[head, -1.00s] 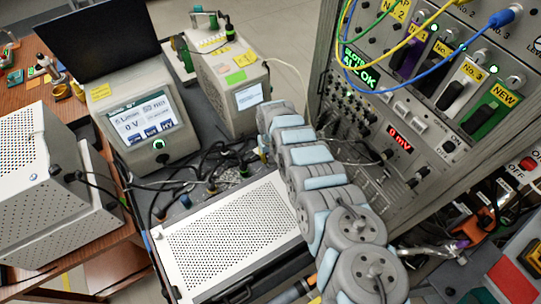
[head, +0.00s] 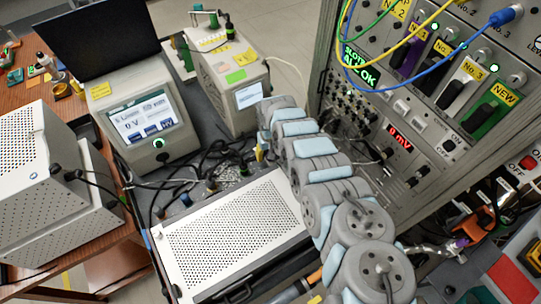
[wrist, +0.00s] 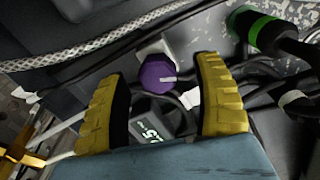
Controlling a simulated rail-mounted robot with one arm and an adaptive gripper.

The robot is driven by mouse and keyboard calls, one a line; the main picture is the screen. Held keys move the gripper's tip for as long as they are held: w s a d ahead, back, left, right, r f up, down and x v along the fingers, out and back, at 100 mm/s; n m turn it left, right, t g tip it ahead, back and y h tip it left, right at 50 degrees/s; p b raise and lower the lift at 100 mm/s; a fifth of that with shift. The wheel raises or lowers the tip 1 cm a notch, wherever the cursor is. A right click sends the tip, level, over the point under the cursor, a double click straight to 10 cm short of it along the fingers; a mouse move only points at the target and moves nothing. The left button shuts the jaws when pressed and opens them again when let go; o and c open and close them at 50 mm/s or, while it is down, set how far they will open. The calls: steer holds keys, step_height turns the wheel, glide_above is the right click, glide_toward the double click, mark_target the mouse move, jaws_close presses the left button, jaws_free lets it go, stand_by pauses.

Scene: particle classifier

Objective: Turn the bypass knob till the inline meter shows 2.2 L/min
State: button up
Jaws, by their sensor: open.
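In the wrist view a purple faceted knob (wrist: 157,77) with a white pointer line sits on a pale mount; the line points right. My gripper (wrist: 161,68) is open, with one yellow ribbed finger on each side of the knob. Gaps show on both sides. A small dark meter (wrist: 151,134) with lit digits lies below the knob; ".5" is readable, and the rest is hidden by my gripper or too small. In the head view my arm covers much of the middle, and I cannot make out the gripper clearly.
A braided hose (wrist: 110,48) and dark cables run around the knob. A black cylinder with a green band (wrist: 264,32) stands at upper right. In the head view, a perforated white box (head: 232,235) and an instrument rack (head: 455,115) flank my arm.

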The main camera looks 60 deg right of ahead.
step_height(320, 180, up, 2)
steer(key=shift+s+r, duration=0.1)
steer(key=shift+s, duration=0.05)
steer(key=shift+d+r, duration=0.1)
steer(key=shift+r, duration=0.45)
step_height(320, 180, up, 7)
steer(key=shift+r, duration=0.2)
stand_by(0.6)
steer(key=shift+r, duration=0.1)
